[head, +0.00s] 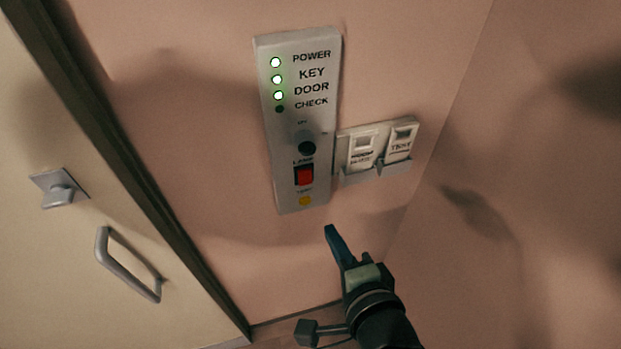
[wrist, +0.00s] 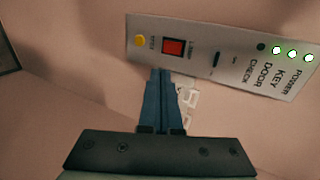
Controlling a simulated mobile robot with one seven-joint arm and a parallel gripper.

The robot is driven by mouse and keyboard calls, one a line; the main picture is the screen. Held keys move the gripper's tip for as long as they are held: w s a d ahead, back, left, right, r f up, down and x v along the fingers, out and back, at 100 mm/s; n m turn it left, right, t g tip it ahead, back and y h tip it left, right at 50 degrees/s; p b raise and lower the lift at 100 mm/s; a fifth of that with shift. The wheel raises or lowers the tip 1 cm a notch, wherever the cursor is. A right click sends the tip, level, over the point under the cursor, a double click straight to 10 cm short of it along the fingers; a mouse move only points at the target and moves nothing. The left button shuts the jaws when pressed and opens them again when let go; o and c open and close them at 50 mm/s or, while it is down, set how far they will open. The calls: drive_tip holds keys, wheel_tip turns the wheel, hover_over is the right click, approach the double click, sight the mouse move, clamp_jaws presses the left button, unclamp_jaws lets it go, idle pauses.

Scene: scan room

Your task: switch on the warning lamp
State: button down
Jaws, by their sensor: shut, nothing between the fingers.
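A grey control panel (head: 290,120) is fixed to the pink wall. The red switch also shows in the wrist view (wrist: 173,48). Green lights glow beside POWER, KEY and DOOR; the light beside CHECK is dark. My gripper (head: 329,229) is shut and empty, below and slightly right of the panel. In the wrist view its fingertips (wrist: 161,70) appear just below the red switch; contact cannot be told.
Right of the panel is a wall holder (head: 378,172) with two white tags or cards. On the left is a cream door (head: 60,260) with a handle (head: 127,266), a latch (head: 58,189) and a dark frame. The wall below the panel is clear.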

sight(306, 185)
drive_tip(key=shift+w, duration=0.1)
idle(0.3)
drive_tip(key=p+x, duration=0.1)
drive_tip(key=x, duration=0.3)
drive_tip(key=p+x, duration=0.1)
drive_tip(key=x, duration=0.4)
drive_tip(key=r+p+x, duration=0.1)
drive_tip(key=x, duration=0.3)
drive_tip(key=shift+w+a+f+p, duration=0.15)
drive_tip(key=shift+w+p, duration=0.2)
drive_tip(key=shift+w, duration=0.1)
drive_tip(key=shift+f, duration=0.1)
drive_tip(key=shift+w+f+t+b, duration=0.2)
drive_tip(key=shift+f+t+b, duration=0.1)
drive_tip(key=shift+b, duration=0.7)
drive_tip(key=shift+r+p, duration=0.3)
drive_tip(key=shift+r, duration=0.15)
